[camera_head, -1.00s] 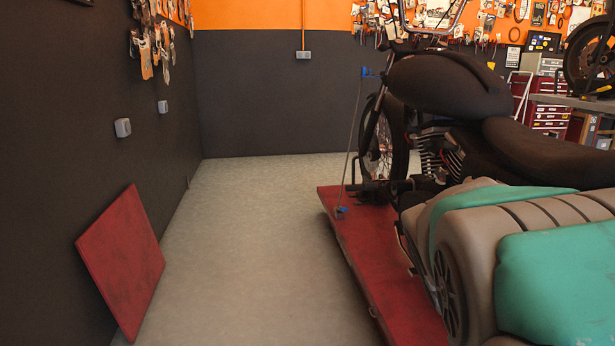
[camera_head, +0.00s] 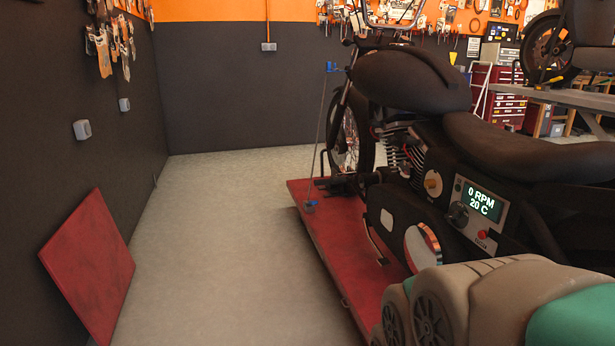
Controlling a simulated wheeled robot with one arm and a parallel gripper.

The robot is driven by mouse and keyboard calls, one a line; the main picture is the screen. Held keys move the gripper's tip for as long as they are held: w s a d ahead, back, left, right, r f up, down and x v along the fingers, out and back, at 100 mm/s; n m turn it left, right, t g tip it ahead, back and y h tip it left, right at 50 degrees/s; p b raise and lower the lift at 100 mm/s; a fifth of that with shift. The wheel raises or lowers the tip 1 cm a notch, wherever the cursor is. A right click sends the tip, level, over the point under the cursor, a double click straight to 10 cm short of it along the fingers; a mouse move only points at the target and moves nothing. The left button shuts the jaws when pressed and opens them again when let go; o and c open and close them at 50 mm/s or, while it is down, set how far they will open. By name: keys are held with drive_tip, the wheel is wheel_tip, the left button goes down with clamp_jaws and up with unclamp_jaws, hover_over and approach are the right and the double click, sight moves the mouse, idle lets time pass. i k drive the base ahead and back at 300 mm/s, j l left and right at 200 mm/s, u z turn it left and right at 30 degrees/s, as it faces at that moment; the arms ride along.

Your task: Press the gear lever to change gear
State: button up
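The motorcycle (camera_head: 413,79) stands on a red lift platform (camera_head: 330,248) at the right. Dark foot controls (camera_head: 338,182) stick out from its near side, low down, close to the front wheel. The gear lever is probably among them, but I cannot tell it apart clearly. A panel (camera_head: 481,213) on the bike's side reads "0 RPM" and "20 C" and has a black knob and a red button. My beige and teal arm fills the lower right corner and hides part of the bike and platform. My gripper is not in view.
A red board (camera_head: 88,268) leans against the dark left wall. The grey floor (camera_head: 225,230) between the board and the lift is clear. A second raised lift (camera_head: 560,97) stands at the back right.

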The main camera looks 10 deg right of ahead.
sight(338, 179)
drive_tip(key=i+j, duration=0.2)
drive_tip(key=i, duration=0.6)
drive_tip(key=i+j+u, duration=0.1)
drive_tip(key=i, duration=0.7)
drive_tip(key=i+j, duration=0.2)
drive_tip(key=i, duration=0.65)
